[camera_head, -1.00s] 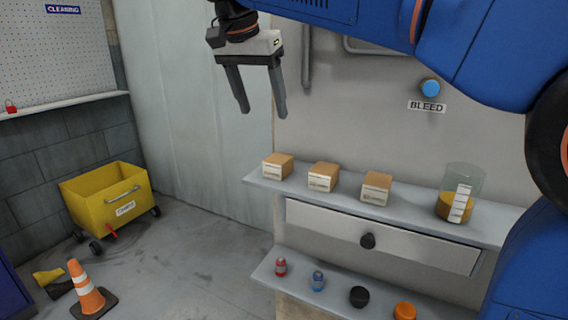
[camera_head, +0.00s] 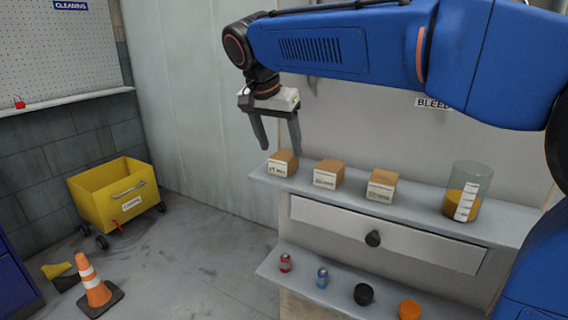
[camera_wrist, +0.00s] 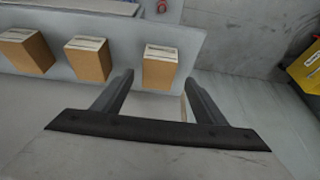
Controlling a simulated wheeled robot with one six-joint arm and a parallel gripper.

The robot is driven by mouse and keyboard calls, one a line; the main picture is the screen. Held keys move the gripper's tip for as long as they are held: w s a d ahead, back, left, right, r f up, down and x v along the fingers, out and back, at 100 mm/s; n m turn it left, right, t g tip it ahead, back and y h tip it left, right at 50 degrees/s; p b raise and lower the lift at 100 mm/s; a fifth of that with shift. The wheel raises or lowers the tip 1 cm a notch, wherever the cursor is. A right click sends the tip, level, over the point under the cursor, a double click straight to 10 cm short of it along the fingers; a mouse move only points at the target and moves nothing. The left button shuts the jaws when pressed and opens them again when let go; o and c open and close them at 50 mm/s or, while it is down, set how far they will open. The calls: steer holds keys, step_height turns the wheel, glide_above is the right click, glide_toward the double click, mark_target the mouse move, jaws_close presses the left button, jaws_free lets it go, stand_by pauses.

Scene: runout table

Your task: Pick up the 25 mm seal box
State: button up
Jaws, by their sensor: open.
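Three small tan boxes with white labels stand in a row on the upper shelf: a left box (camera_head: 283,163), a middle box (camera_head: 328,174) and a right box (camera_head: 381,186). The labels are too small to read surely, so I cannot tell which is the 25 mm seal box. My gripper (camera_head: 281,149) is open and empty, pointing down by the left box. In the wrist view the left box (camera_wrist: 160,70) shows beyond and between the fingertips, apparently apart from them. The middle box (camera_wrist: 88,60) and right box (camera_wrist: 26,51) lie left of the fingers there.
A glass beaker of amber content (camera_head: 467,190) stands at the shelf's right. Below are a drawer with a dark knob (camera_head: 373,238) and a lower shelf (camera_head: 335,300) with several small items. A yellow cart (camera_head: 118,195) and orange cone (camera_head: 92,282) stand on the floor left.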

mark_target(284, 154)
steer(key=shift+x, duration=2.35)
steer(key=shift+d, duration=0.15)
steer(key=shift+c, duration=0.6)
steer(key=c, duration=1)
